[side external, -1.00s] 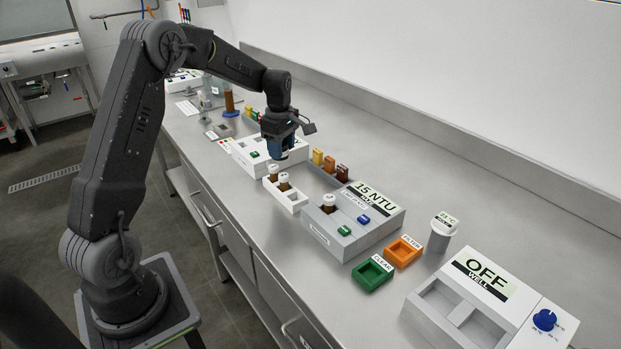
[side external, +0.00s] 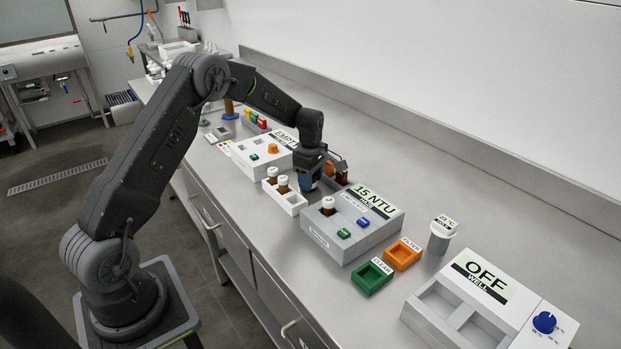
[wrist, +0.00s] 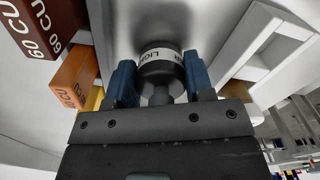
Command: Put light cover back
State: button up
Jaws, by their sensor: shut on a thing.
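My gripper (side external: 308,188) is low over the bench, between the white vial rack and the grey turbidity meter. In the wrist view its blue fingers (wrist: 160,85) are shut on the light cover (wrist: 161,62), a dark round piece with a white label that reads partly "LIGH". In the side view the cover is hidden by the fingers. The grey meter (side external: 345,248) reads "15 NTU". A brown vial with a white cap (side external: 328,205) stands in its well, with the cap exposed.
A white rack (side external: 292,205) holds capped brown vials left of my gripper. A white instrument box (side external: 245,160) stands behind it. Coloured blocks (wrist: 72,80) are close by in the wrist view. Green (side external: 372,278) and orange (side external: 403,254) trays lie right of the meter.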

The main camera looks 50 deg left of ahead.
jog(key=o, duration=0.7)
jog(key=shift+f, duration=0.15)
notch_tip(320, 180, up, 12)
jog(key=shift+r, duration=0.2)
jog(key=s+d+r+m+t, duration=0.3)
jog(key=s+d+r+m, duration=0.7)
jog(key=s+d+r, duration=0.2)
jog(key=s+d+m+t, duration=0.1)
jog(key=s+d+m, duration=0.1)
jog(key=s+m, duration=0.2)
jog(key=s+d+f+m, duration=0.1)
jog(key=s+d+m, duration=0.2)
jog(key=s, duration=0.5)
jog(key=s+d+m+t, duration=0.1)
jog(key=s+d+m, duration=0.1)
jog(key=s+m, duration=0.3)
jog(key=shift+s+d+f+t, duration=0.15)
jog(key=shift+s+f+t, duration=0.15)
jog(key=shift+s, duration=0.3)
